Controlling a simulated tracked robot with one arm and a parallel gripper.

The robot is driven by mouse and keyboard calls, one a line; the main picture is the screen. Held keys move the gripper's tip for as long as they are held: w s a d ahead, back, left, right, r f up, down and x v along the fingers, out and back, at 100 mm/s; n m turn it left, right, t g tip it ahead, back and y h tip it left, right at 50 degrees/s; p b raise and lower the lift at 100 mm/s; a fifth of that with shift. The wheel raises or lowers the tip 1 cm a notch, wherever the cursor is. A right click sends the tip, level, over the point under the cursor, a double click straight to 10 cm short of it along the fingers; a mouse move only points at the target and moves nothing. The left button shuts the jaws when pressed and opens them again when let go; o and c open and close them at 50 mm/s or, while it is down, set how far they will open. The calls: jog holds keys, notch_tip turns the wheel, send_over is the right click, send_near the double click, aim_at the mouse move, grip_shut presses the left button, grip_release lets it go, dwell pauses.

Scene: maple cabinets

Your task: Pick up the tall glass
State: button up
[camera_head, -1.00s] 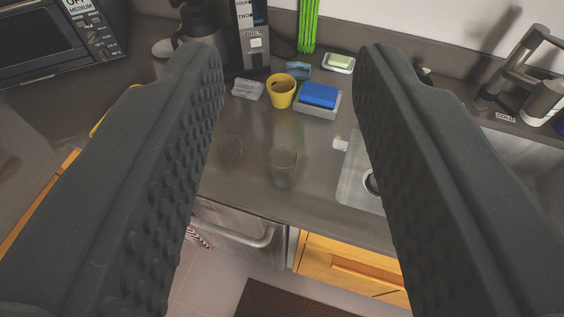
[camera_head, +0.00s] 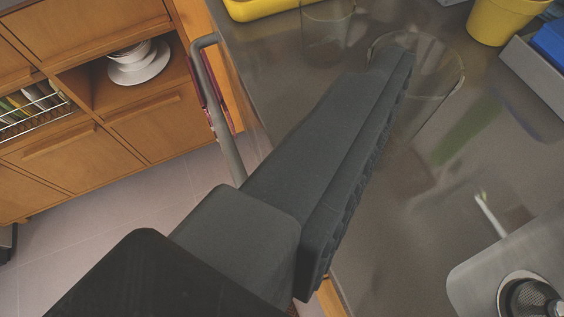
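The tall glass (camera_head: 446,84) is clear and stands on the grey counter (camera_head: 390,235), upper right of centre. Its wide rim shows, while part of its near side is hidden by my gripper. My gripper (camera_head: 400,64) reaches up from the lower left, and its dark fingertip overlaps the glass in the picture. I cannot tell whether the tip is in front of the glass, touching it or inside it. Only one finger shows clearly, with its ribbed pad facing right. The other finger is not visible, so the opening cannot be judged.
A second clear glass (camera_head: 327,28) stands left of the tall one. A yellow cup (camera_head: 500,18) and a grey holder with a blue sponge (camera_head: 556,42) are at the upper right. The sink (camera_head: 490,272) is at lower right. A handle (camera_head: 215,110) juts from the counter front.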

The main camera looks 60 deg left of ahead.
jog(key=g+y, duration=0.1)
jog(key=y, duration=0.1)
send_near(404, 104)
jog(key=w, duration=0.1)
jog(key=b+x, duration=0.1)
jog(key=x, duration=0.7)
jog(key=shift+a+f, duration=0.15)
jog(key=shift+a, duration=0.15)
jog(key=shift+b+x, duration=0.95)
jog(key=shift+x, duration=1.85)
jog(key=c, duration=1.2)
